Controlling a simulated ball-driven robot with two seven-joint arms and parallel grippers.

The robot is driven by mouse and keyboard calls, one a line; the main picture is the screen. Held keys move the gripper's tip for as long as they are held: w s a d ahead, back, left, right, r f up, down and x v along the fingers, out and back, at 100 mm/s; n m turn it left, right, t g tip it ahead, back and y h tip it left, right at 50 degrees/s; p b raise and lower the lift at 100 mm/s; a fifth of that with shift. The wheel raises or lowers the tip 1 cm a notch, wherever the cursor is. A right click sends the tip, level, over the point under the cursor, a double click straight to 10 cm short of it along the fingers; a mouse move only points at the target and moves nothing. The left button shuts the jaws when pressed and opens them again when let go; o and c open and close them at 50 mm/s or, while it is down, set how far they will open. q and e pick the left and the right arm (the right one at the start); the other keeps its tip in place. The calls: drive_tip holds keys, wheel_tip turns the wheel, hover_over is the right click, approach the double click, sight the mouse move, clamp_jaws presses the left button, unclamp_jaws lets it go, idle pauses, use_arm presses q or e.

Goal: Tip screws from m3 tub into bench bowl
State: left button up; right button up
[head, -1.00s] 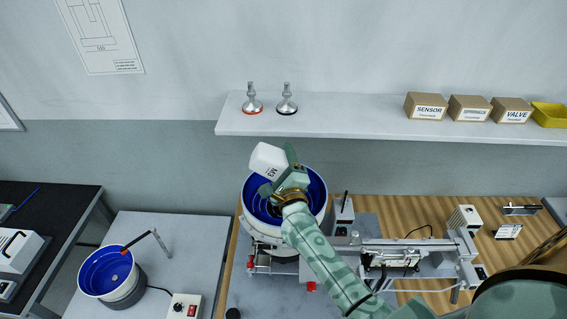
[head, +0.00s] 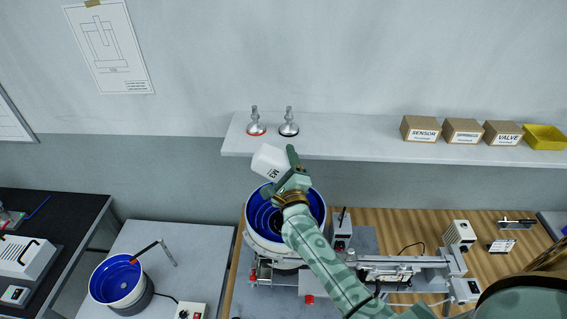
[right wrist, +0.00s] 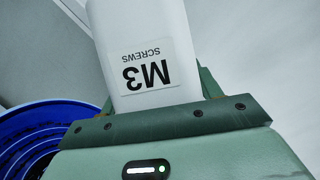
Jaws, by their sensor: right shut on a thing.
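My right gripper (head: 281,174) is shut on a white tub (head: 269,161), above the back rim of a white bowl with a blue inside (head: 262,217). This bowl sits on the machine in the middle. In the right wrist view the tub (right wrist: 140,25) has an upside-down label reading M3 SCREWS. The tub is tilted; its opening and contents are hidden. The middle bowl's blue inside (right wrist: 30,140) shows at the left there. A second blue-lined white bowl (head: 118,284) stands on a grey bench at lower left. My left gripper is not in view.
A wall shelf (head: 350,145) behind the tub carries two metal fittings, brown boxes (head: 421,128) and a yellow bin (head: 544,137). A gantry rail (head: 400,262) runs right of the middle bowl. A probe (head: 165,250) stands by the left bowl.

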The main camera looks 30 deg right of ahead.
drive_tip(key=shift+r+p, duration=0.2)
drive_tip(key=shift+p, duration=0.25)
drive_tip(key=n+p, duration=0.2)
drive_tip(key=p, duration=0.1)
drive_tip(key=r+n+g+y+p, duration=0.1)
drive_tip(key=n+p, duration=0.2)
drive_tip(key=p, duration=0.1)
drive_tip(key=shift+r, duration=0.2)
drive_tip(key=shift+n+p, duration=0.3)
drive_tip(key=shift+n, duration=0.1)
drive_tip(key=shift+f+g, duration=0.15)
drive_tip(key=shift+g, duration=0.15)
